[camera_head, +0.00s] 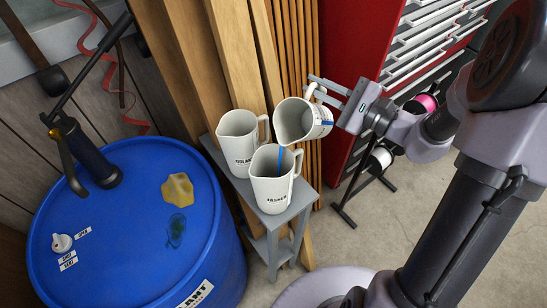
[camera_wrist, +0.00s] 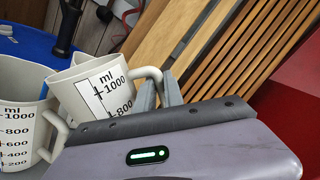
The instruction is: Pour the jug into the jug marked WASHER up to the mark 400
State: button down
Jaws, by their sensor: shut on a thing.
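A white jug (camera_head: 293,122) is tilted to the left in my gripper (camera_head: 318,88), which is shut on its handle. A thin blue stream (camera_head: 281,158) runs from its lip down into the open white jug marked WASHER (camera_head: 270,190), which stands upright just below. The liquid level inside WASHER cannot be read. In the wrist view the held jug (camera_wrist: 75,98) shows marks 1000 and 800, with my gripper (camera_wrist: 160,92) at its handle. The jug at the left edge (camera_wrist: 18,110), seemingly WASHER, shows marks down to 200, including 400.
Another white jug (camera_head: 235,138), its label reading like COOLANT, stands behind WASHER on the small grey stand (camera_head: 273,222). A blue drum (camera_head: 130,235) with a pump and sponge is at left. Wooden boards (camera_head: 235,50) lean behind; a red tool cabinet (camera_head: 345,45) is at right.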

aim_at(314, 86)
jog(key=shift+s+a+r+n, duration=0.2)
jog(key=shift+s+r+n, duration=0.1)
jog(key=shift+r+n, duration=0.25)
jog(key=shift+s+a+r+n, duration=0.25)
jog(key=shift+r+n, duration=0.2)
jog(key=shift+r, duration=0.05)
jog(key=shift+s+a+r+n, duration=0.2)
jog(key=shift+s+r+n, duration=0.1)
jog(key=shift+r+n, duration=0.25)
dwell(4.1)
